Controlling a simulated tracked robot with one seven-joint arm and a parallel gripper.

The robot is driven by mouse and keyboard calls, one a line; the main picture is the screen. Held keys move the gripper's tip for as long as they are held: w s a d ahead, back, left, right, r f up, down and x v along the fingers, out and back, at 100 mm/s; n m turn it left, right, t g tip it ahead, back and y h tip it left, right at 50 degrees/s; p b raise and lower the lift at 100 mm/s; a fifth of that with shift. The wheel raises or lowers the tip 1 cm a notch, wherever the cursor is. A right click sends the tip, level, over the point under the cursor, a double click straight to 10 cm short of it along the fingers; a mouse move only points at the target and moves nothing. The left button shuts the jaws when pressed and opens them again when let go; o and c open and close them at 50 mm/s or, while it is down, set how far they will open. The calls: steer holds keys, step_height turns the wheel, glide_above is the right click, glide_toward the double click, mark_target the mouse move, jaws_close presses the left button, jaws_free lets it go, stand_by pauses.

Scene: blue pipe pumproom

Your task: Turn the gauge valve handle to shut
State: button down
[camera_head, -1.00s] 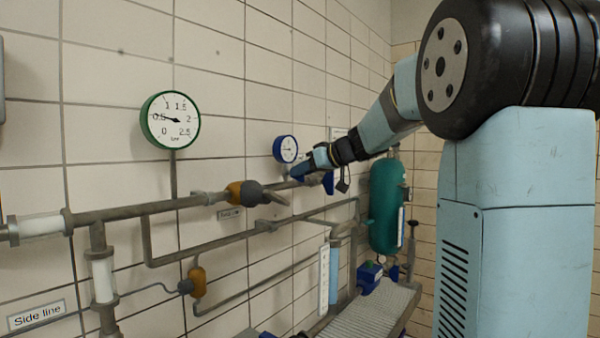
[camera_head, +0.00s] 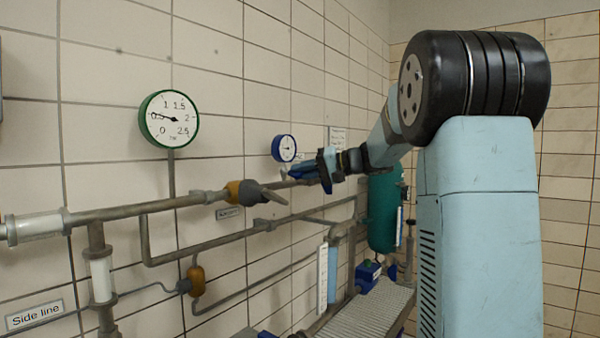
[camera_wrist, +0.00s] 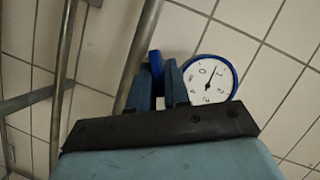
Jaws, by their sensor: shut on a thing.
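The blue-rimmed gauge (camera_head: 284,148) hangs on the tiled wall above the long grey pipe. It also shows right of my fingers in the wrist view (camera_wrist: 210,80), its face tilted. My gripper (camera_head: 293,173) is at the pipe just below this gauge. In the wrist view my gripper (camera_wrist: 157,70) is shut on a small bright blue piece, the gauge valve handle (camera_wrist: 154,58), held between the two fingers. Most of the handle is hidden by the fingers, so its exact angle cannot be told. In the head view the handle cannot be told apart from my blue fingers.
A green-rimmed gauge (camera_head: 169,118) is further left. An orange valve with a grey lever (camera_head: 262,194) sits on the same pipe left of my gripper. A teal tank (camera_head: 384,213) stands behind my forearm. Lower pipes and a grated walkway (camera_head: 365,310) lie below.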

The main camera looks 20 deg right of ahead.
steer(key=m, duration=0.1)
steer(key=m+y, duration=0.1)
steer(key=m, duration=0.1)
steer(key=shift+d+f, duration=0.2)
steer(key=shift+f, duration=0.1)
steer(key=shift+f+m+t+y, duration=0.15)
steer(key=shift+m+t+y, duration=0.35)
steer(key=shift+m, duration=0.7)
steer(key=shift+f, duration=0.15)
steer(key=c, duration=1.2)
jaws_free()
steer(key=shift+w, duration=0.1)
steer(key=shift+r, duration=0.2)
steer(key=shift+d, duration=0.15)
steer(key=v, duration=1.3)
steer(key=shift+d+f, duration=0.25)
steer(key=shift+d, duration=0.05)
steer(key=shift+a, duration=0.1)
